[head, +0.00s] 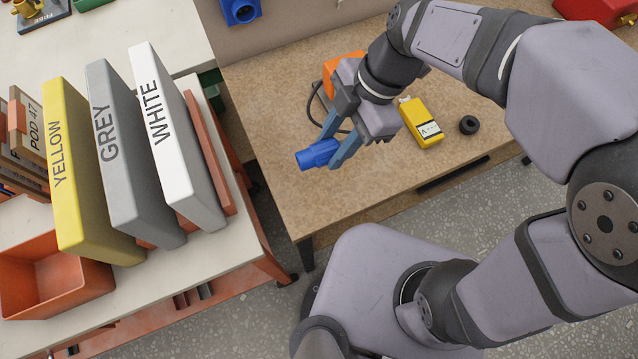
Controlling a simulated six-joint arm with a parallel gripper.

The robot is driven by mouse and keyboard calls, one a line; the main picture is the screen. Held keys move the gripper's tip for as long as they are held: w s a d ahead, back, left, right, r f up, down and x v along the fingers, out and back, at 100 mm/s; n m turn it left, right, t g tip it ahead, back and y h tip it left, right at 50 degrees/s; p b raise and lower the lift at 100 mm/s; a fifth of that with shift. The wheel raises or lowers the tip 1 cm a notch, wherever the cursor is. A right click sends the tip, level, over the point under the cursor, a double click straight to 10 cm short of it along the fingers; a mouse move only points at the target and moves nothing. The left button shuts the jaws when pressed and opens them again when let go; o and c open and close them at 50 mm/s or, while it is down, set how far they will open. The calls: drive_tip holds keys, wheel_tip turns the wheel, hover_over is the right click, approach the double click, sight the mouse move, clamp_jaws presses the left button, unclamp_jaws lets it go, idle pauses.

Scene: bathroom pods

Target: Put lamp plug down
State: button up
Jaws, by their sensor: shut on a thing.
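The blue plug (316,154) is held between the fingers of my gripper (337,150), near the left front part of the brown table (290,196). My gripper is shut on it. I cannot tell from this view whether the plug touches the table top or hangs above it. An orange thing (343,68) stands on the table behind my gripper, partly hidden by it. A dark cable (312,104) curves from near the orange thing, and its far end is hidden.
A yellow meter (422,122) and a black ring (468,125) lie right of my gripper. Upright yellow (78,170), grey (128,160) and white (172,140) panels and an orange bin (50,275) stand on the left bench. Bare table shows around the plug.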

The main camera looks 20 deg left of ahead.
drive_tip(key=shift+s+d+n, duration=0.15)
drive_tip(key=shift+s+n, duration=0.15)
drive_tip(key=shift+f, duration=0.6)
drive_tip(key=shift+f+p, duration=0.35)
drive_tip(key=shift+f, duration=4.1)
drive_tip(key=shift+f, duration=0.1)
drive_tip(key=o, duration=1.2)
drive_tip(key=shift+w+r, duration=0.15)
drive_tip(key=shift+r, duration=0.25)
drive_tip(key=v, duration=1.1)
drive_tip(key=shift+r, duration=0.25)
